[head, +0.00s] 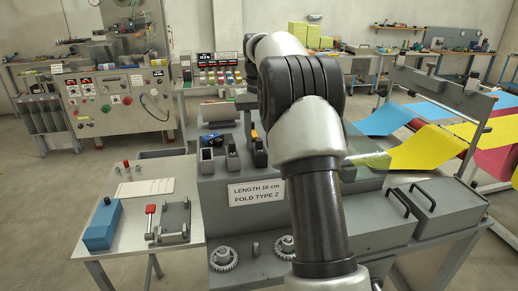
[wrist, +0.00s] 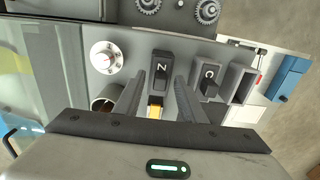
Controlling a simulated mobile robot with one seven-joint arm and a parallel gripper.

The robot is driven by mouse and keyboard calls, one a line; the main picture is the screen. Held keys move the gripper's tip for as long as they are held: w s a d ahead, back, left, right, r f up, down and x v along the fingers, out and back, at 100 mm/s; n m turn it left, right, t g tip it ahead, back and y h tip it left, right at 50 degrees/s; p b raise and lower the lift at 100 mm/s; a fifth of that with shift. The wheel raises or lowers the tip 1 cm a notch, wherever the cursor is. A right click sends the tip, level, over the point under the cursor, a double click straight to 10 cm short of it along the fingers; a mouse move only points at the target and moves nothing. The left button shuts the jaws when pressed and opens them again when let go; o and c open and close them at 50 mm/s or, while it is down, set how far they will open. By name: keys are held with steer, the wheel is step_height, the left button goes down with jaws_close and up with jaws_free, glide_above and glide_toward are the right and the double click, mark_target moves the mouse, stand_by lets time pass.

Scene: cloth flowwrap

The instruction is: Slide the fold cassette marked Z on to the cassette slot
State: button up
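The fold cassette marked Z (wrist: 161,72) is a dark upright block with a white letter in the wrist view. It sits in a grey holder, with a yellow part (wrist: 155,110) just below it in the picture. My gripper (wrist: 160,82) is open, with one finger on each side of this cassette and visible gaps between. In the head view, a dark cassette with yellow (head: 257,152) stands on the grey machine top; its letter is unreadable there. I cannot tell for certain which fixture is the cassette slot.
The cassette marked C (wrist: 209,84) stands right of Z, with an empty-looking grey holder (wrist: 237,84) beyond. A white dial (wrist: 106,57) and round cup (wrist: 105,99) lie left. A sign (head: 256,192) reads "LENGTH 16 cm". A blue box (head: 103,224) and grey fixture (head: 173,222) occupy the side table.

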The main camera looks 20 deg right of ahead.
mark_target(259, 139)
step_height(259, 139, up, 17)
steer(key=p, duration=0.7)
steer(key=s+a+r+t, duration=0.1)
steer(key=s+a+r, duration=0.3)
steer(key=s+r, duration=0.1)
steer(key=s+a+r+n+t, duration=0.1)
steer(key=s+a+t, duration=0.1)
steer(key=s+a, duration=0.5)
steer(key=s+a+f+t, duration=0.1)
steer(key=s+a+f, duration=0.1)
steer(key=s+f, duration=0.5)
steer(key=s+a+f+n+t, duration=0.1)
steer(key=s+f, duration=0.5)
steer(key=s, duration=0.8)
steer(key=shift+a+f+t, duration=0.3)
steer(key=shift+a+f, duration=0.05)
steer(key=shift+a, duration=0.25)
steer(key=shift+c, duration=0.3)
